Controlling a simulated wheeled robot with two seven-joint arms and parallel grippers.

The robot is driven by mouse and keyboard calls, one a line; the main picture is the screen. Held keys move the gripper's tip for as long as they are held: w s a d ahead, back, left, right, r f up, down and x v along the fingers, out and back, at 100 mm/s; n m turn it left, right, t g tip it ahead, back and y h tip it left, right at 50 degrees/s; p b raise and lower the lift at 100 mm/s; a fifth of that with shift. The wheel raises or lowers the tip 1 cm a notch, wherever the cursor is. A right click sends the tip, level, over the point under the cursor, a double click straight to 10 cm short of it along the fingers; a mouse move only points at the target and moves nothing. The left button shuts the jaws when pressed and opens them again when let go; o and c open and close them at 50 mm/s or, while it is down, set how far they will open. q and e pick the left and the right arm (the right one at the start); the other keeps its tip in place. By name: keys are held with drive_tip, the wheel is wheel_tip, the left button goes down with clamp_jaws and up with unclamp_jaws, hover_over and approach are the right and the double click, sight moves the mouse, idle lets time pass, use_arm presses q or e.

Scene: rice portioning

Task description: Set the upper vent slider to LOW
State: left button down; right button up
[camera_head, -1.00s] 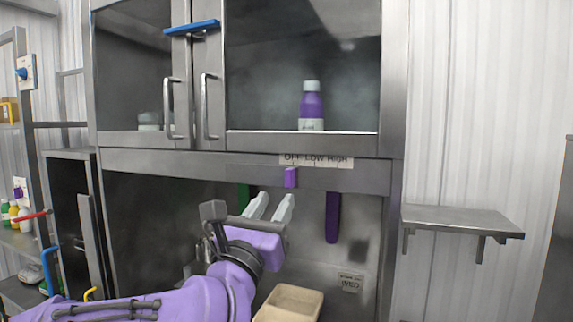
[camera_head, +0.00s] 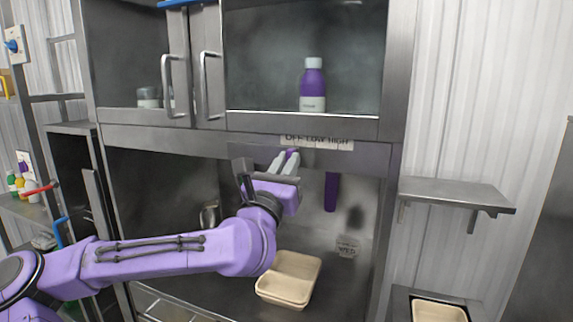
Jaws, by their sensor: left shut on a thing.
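The upper vent slider has a small purple knob (camera_head: 290,152) on the metal strip under the glass cabinet. A white label (camera_head: 317,142) reading OFF, LOW, HIGH sits just above the strip. My left gripper (camera_head: 285,160) reaches up from the lower left, its pale fingers shut on the purple knob. The fingers hide most of the knob. It sits below the left part of the label, near OFF; its exact mark is hard to tell. My right gripper is not in view.
A purple bottle (camera_head: 312,84) stands behind the cabinet glass. A purple strip (camera_head: 331,192) hangs on the hood's back wall. A beige tray (camera_head: 289,279) lies on the surface below. An empty metal shelf (camera_head: 457,193) juts out at right.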

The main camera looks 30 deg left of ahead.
sight(315, 152)
use_arm(q)
drive_tip(key=d+b, duration=0.1)
drive_tip(key=d, duration=0.1)
drive_tip(key=w+d+b, duration=0.1)
drive_tip(key=d, duration=0.1)
drive_tip(key=shift+d, duration=0.4)
drive_tip(key=shift+a, duration=0.25)
drive_tip(key=c, duration=1.1)
unclamp_jaws()
drive_tip(key=shift+a, duration=0.1)
